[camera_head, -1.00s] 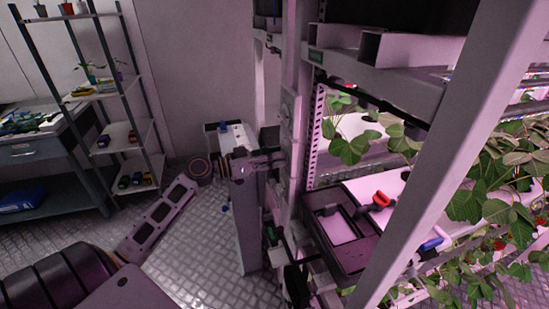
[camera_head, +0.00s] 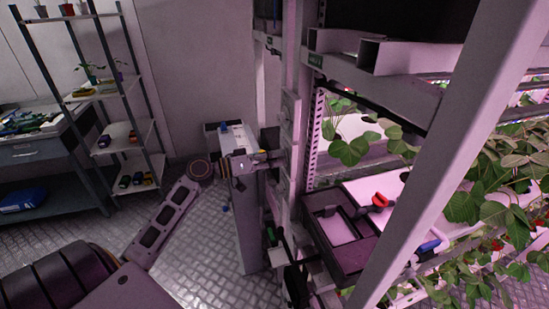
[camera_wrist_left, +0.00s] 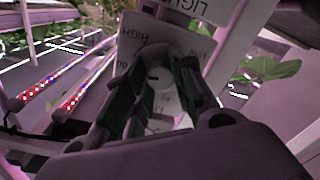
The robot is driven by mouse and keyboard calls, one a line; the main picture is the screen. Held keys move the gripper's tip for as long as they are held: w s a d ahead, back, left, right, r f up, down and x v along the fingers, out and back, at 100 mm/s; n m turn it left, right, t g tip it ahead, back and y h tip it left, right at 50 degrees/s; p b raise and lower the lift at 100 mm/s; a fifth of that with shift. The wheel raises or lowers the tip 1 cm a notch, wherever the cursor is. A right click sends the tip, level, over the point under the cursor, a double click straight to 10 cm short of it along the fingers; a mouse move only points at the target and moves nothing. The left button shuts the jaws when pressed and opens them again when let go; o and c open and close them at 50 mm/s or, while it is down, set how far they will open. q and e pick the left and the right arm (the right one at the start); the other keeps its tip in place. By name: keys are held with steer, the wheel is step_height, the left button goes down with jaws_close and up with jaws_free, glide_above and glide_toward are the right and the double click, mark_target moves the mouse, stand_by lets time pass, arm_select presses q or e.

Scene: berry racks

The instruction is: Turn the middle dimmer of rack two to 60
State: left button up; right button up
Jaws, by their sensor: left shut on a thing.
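My left gripper (camera_head: 268,158) reaches from the left to the side of a light upright post (camera_head: 291,125) of the rack. The knob sits on a pale label panel (camera_wrist_left: 150,35), whose words "LIGHT" and "HIGH" appear upside down. The fingers cover much of the dial, so the set value cannot be read. In the head view the knob is hidden by the gripper. My right gripper is not in view.
Leafy berry plants (camera_head: 480,200) fill the rack at right, behind a slanted pale beam (camera_head: 445,150). A dark tray (camera_head: 340,243) and a red-handled tool (camera_head: 381,201) lie near the post.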

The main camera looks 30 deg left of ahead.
arm_select(q)
steer(key=shift+n+p, duration=0.35)
steer(key=shift+n, duration=0.45)
steer(key=shift+r+n+p, duration=0.1)
steer(key=shift+n+p, duration=0.6)
steer(key=shift+n, duration=0.5)
steer(key=shift+n+p, duration=0.3)
steer(key=shift+n, duration=0.2)
steer(key=shift+n+p, duration=0.6)
steer(key=shift+n, duration=0.2)
steer(key=n+p, duration=0.2)
steer(key=shift+n, duration=0.4)
steer(key=shift+n+p, duration=0.6)
steer(key=shift+n, duration=0.1)
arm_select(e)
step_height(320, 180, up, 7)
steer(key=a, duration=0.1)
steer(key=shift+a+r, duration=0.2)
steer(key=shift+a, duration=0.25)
